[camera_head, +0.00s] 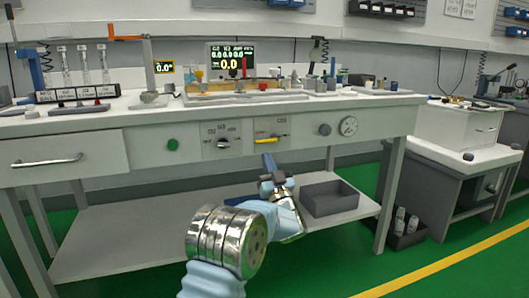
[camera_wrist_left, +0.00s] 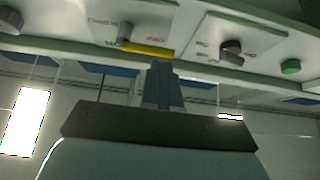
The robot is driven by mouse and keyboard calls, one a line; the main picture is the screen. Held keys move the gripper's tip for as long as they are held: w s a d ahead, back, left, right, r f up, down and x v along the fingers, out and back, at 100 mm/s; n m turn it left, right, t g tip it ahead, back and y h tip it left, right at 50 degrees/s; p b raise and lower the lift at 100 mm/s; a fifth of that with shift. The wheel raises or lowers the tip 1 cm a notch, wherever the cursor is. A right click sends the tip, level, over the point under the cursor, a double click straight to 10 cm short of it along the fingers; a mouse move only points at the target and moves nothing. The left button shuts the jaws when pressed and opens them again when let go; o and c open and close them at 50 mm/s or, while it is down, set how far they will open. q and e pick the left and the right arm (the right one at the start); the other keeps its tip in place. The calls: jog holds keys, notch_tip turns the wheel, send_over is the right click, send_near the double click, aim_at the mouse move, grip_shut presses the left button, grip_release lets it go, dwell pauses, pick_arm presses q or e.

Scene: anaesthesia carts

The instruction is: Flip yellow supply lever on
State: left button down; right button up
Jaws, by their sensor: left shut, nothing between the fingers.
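The yellow supply lever (camera_head: 266,140) lies about level on a light panel (camera_head: 283,123) in the bench front. In the left wrist view, which looks upside down, the yellow lever (camera_wrist_left: 147,48) shows beside green and red lettering. My left gripper (camera_head: 268,157) is shut and empty, its fingers pointing up just below the lever. In the left wrist view the shut fingertips (camera_wrist_left: 161,66) sit close to the lever's edge; I cannot tell whether they touch it. My right gripper is not in view.
A second panel with a selector knob (camera_head: 223,143) and a green button (camera_head: 172,144) are left of the lever. A dark knob (camera_head: 325,129) and a round gauge (camera_head: 348,126) are to its right. A grey bin (camera_head: 330,199) stands on the lower shelf (camera_head: 120,238).

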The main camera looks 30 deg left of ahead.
aim_at(265, 140)
pick_arm(q)
jog(key=shift+x, duration=1.95)
